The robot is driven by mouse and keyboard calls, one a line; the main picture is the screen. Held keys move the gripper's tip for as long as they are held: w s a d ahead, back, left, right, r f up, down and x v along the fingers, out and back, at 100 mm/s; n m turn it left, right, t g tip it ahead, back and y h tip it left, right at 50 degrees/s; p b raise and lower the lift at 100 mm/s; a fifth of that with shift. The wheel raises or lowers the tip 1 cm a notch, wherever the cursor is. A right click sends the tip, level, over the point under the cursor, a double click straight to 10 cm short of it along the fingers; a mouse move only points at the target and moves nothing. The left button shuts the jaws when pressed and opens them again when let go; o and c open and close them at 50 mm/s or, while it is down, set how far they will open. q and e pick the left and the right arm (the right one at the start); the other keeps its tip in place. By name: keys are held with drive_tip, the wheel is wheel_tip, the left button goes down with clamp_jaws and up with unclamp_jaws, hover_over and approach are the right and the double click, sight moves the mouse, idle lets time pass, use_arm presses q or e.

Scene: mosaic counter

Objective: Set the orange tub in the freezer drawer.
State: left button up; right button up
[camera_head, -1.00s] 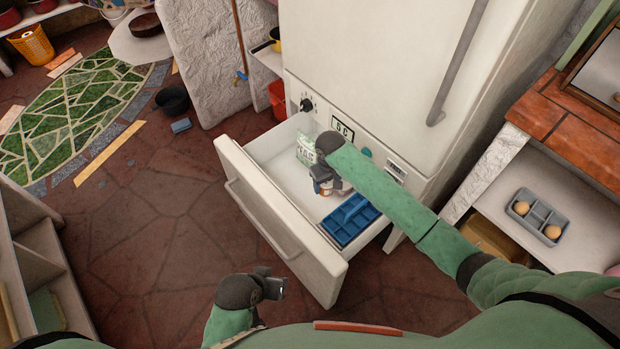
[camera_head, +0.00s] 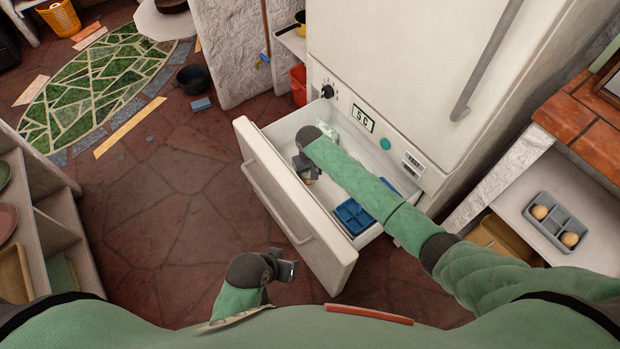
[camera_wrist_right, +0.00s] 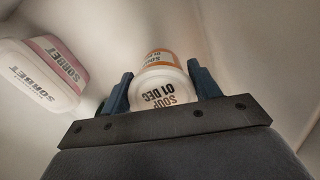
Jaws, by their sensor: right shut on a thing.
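The orange tub, a white-lidded pot with an orange band and "SOUP 01 DEC" lettering, shows between my right fingers in the right wrist view (camera_wrist_right: 168,82). My right gripper (camera_wrist_right: 157,92) is shut on it. In the head view my right gripper (camera_head: 304,168) is inside the open freezer drawer (camera_head: 296,205), near the inner side of its front panel. My arm hides most of the tub there. I cannot tell whether the tub touches the drawer floor. My left gripper (camera_head: 286,268) is outside the drawer, in front of its panel; its jaw opening is unclear.
A blue ice tray (camera_head: 354,216) lies at the drawer's near end. A pale green bag (camera_head: 333,136) lies at its far end, partly hidden. A pink-and-white sorbet tub (camera_wrist_right: 45,75) is left of the held tub in the wrist view. A counter with a grey egg tray (camera_head: 553,222) is on the right.

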use_arm(q)
drive_tip(key=shift+r, duration=0.25)
use_arm(e)
drive_tip(key=shift+f, duration=1.85)
drive_tip(key=shift+f, duration=0.1)
drive_tip(key=o, duration=1.1)
use_arm(q)
drive_tip(key=shift+r, duration=0.15)
use_arm(e)
wheel_tip(320, 180, up, 12)
drive_tip(key=shift+r, duration=0.15)
use_arm(q)
drive_tip(key=shift+r, duration=0.1)
